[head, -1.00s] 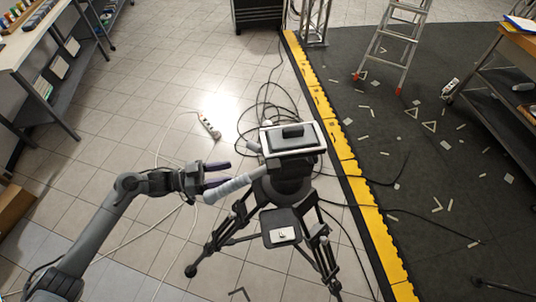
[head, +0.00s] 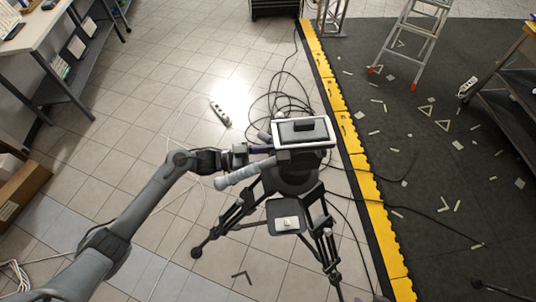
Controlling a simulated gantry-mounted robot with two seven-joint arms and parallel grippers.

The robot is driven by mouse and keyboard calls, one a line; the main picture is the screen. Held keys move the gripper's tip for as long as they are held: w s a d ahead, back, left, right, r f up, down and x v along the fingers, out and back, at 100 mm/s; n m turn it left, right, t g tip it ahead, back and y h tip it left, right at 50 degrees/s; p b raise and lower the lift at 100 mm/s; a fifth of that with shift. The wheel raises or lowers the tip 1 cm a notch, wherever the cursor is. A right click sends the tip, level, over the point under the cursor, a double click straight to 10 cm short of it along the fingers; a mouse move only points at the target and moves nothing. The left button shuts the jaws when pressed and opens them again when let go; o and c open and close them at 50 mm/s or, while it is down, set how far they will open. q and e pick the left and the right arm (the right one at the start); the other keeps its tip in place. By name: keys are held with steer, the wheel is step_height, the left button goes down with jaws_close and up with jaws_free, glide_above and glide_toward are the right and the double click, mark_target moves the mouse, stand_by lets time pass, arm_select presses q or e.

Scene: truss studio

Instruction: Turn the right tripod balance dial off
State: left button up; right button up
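A black tripod (head: 292,172) stands on the tiles with a grey-topped plate (head: 303,130) on its head. A light grey pan handle (head: 240,176) sticks out to the left of the head. A small dark tray (head: 286,217) with a white piece sits in front, lower down. The balance dial cannot be made out at this size. My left gripper (head: 262,148) has its dark purple fingers at the left side of the head, just below the plate's left edge and above the handle. The finger gap and any contact cannot be made out. My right gripper is not in view.
Loose black cables (head: 275,100) and a power strip (head: 220,114) lie behind the tripod. A yellow edge strip (head: 369,190) borders the black mat on the right. A stepladder (head: 412,45) stands at the back right. Tiles left of the tripod are mostly clear.

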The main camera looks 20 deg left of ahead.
arm_select(q)
steer(key=c, duration=0.8)
steer(key=shift+w+n+p, duration=0.1)
steer(key=shift+n+p, duration=2.75)
steer(key=shift+n, duration=1.65)
steer(key=shift+f, duration=0.1)
